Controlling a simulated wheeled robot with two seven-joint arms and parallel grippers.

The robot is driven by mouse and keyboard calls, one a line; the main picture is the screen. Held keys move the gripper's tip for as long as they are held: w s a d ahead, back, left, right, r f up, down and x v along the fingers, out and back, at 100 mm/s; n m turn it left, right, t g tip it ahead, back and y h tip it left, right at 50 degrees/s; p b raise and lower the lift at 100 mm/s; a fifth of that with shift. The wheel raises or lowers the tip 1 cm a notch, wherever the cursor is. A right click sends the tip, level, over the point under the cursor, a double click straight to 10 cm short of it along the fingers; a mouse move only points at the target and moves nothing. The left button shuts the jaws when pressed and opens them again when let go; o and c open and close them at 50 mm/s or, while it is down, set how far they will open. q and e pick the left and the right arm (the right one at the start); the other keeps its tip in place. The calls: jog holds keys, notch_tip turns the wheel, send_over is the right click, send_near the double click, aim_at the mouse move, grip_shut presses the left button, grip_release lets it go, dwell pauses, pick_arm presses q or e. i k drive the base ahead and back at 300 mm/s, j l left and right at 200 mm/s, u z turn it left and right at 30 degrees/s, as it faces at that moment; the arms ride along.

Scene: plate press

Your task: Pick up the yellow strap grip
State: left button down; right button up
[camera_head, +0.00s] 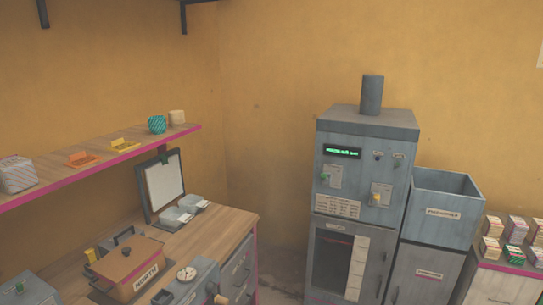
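A small upright yellow piece (90,256) stands at the left edge of the brown box on the wooden counter; it may be the yellow strap grip, but it is too small to be sure. A flat yellow tray-like item (120,145) lies on the wall shelf, beside an orange one (82,159). The brown box (128,270) has a dark handle on its lid and a white label on its front. Neither of my grippers is in view.
The wooden counter (226,222) carries a clipboard (165,182), small grey boxes and a grey device with a dial (187,273). The pink-edged shelf (140,140) overhangs its back. A tall grey machine (362,130) and an open grey bin (444,212) stand right, past a floor gap.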

aim_at(90, 255)
jog(key=u, duration=1.3)
jog(key=i+l, duration=0.1)
